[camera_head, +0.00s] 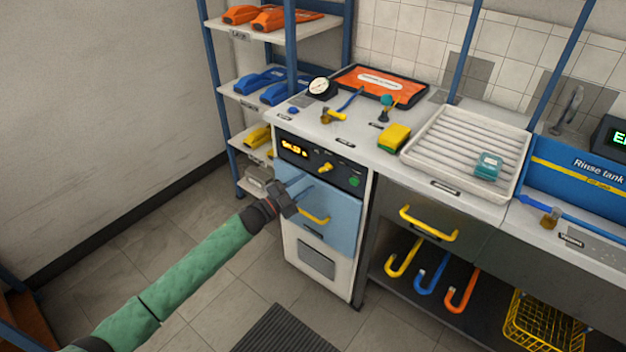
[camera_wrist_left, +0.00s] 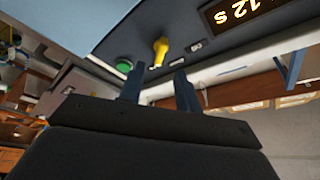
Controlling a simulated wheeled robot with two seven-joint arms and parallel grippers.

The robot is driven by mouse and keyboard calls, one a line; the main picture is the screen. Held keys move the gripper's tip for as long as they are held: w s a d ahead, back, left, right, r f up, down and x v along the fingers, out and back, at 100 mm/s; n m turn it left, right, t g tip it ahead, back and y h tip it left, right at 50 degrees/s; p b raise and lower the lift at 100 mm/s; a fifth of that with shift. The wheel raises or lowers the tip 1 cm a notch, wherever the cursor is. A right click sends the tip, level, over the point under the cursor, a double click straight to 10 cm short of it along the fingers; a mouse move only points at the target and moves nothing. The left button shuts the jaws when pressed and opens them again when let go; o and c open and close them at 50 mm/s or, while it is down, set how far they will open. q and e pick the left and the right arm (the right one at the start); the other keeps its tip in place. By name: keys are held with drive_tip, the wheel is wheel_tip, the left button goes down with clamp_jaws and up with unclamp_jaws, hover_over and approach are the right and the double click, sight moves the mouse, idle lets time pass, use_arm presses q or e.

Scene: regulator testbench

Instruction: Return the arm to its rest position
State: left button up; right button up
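My left arm, in a green sleeve, reaches in from the lower left in the head view. Its left gripper (camera_head: 297,186) is in front of the blue door of the white test bench machine, below the control panel (camera_head: 318,165). In the left wrist view the two fingers (camera_wrist_left: 160,92) stand apart with nothing between them. The yellow knob also shows in the head view (camera_head: 325,167). My right gripper is not in view.
A blue door with a yellow handle (camera_head: 314,216) is close to the gripper. The counter above holds a gauge (camera_head: 320,88), a yellow-green sponge (camera_head: 394,138) and a white drying rack (camera_head: 450,150). A blue shelf rack (camera_head: 240,90) stands behind. Floor at left is clear.

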use_arm(q)
drive_tip(key=shift+v, duration=0.8)
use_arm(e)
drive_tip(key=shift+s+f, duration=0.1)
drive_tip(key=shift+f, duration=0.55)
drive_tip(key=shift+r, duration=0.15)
